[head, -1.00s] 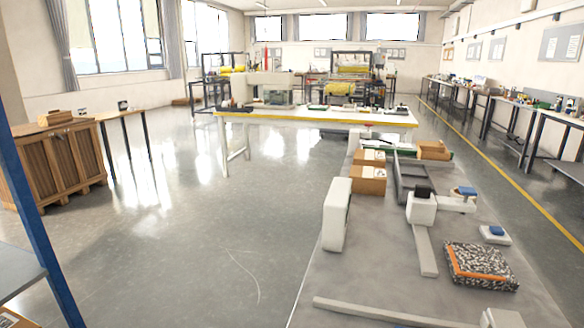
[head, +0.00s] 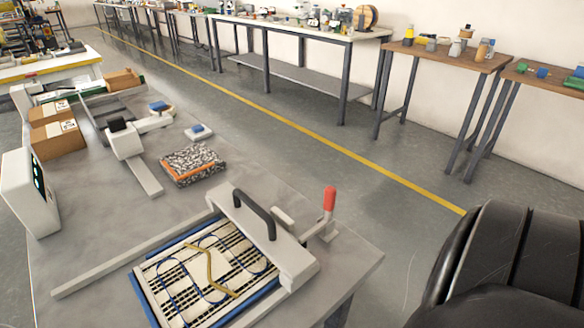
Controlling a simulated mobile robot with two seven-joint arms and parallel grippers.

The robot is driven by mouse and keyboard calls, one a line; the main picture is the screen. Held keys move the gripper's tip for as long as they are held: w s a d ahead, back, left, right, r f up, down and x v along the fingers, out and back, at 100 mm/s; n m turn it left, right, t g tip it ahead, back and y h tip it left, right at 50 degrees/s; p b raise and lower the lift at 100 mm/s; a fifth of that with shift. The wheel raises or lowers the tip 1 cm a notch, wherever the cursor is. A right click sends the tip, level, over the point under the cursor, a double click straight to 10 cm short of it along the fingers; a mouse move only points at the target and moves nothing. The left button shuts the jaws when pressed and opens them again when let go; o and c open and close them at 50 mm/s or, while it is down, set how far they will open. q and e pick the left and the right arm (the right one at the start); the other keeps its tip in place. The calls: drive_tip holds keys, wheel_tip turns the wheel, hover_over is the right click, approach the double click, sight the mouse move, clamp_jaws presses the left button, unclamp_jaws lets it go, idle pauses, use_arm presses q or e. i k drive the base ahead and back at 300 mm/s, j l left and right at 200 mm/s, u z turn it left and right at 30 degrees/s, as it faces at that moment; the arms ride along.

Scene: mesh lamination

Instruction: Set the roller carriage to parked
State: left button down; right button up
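The roller carriage (head: 262,246) is a pale grey bar with a black arched handle on top. It lies across the far right end of a flat bed (head: 205,270) with blue edges. On the bed are a dark grid mesh and pale curved strips, with a tan strip across them. Part of the bed is cut off by the bottom edge of the view. A lever with a red knob (head: 329,200) stands upright on a small bracket just right of the carriage. Neither of my grippers is in view.
The grey bench also holds a white panel box (head: 32,192), a speckled block with an orange strip (head: 193,163), a pad with a blue top (head: 198,131), a white clamp-like device (head: 125,140) and cardboard boxes (head: 58,139). Open floor with a yellow line lies to the right.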

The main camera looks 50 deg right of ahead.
sight(297, 265)
drive_tip(key=z, duration=1.15)
drive_tip(key=l, duration=0.1)
